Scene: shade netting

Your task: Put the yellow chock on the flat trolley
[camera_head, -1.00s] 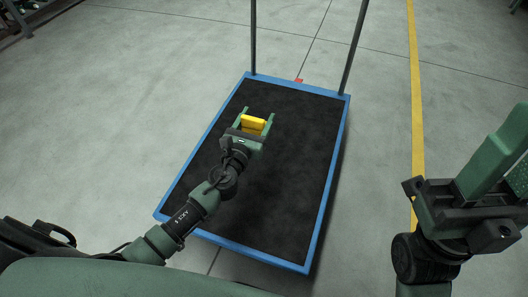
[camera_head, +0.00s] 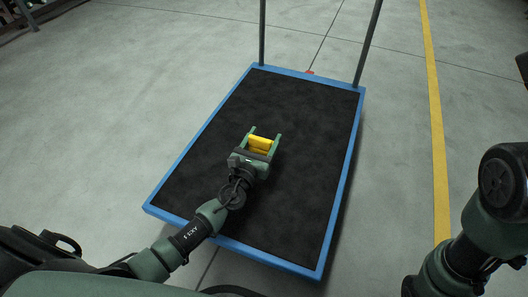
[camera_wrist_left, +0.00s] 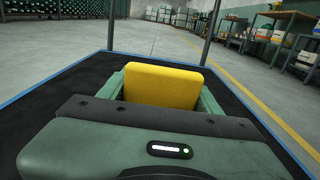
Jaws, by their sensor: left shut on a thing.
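The flat trolley (camera_head: 300,125) has a black deck with a blue rim and two dark upright posts at its far end. My left gripper (camera_head: 264,138) is over the middle of the deck, shut on the yellow chock (camera_head: 260,144). In the left wrist view the chock (camera_wrist_left: 163,84) sits between the two green fingers, its lower part hidden by the gripper body. I cannot tell whether the chock touches the deck. My right arm shows at the lower right, but its gripper is out of view.
The deck around the chock is bare. Grey concrete floor (camera_head: 120,110) lies around the trolley, with a yellow line (camera_head: 436,130) to the right. Shelves and benches (camera_wrist_left: 285,40) stand far off in the left wrist view.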

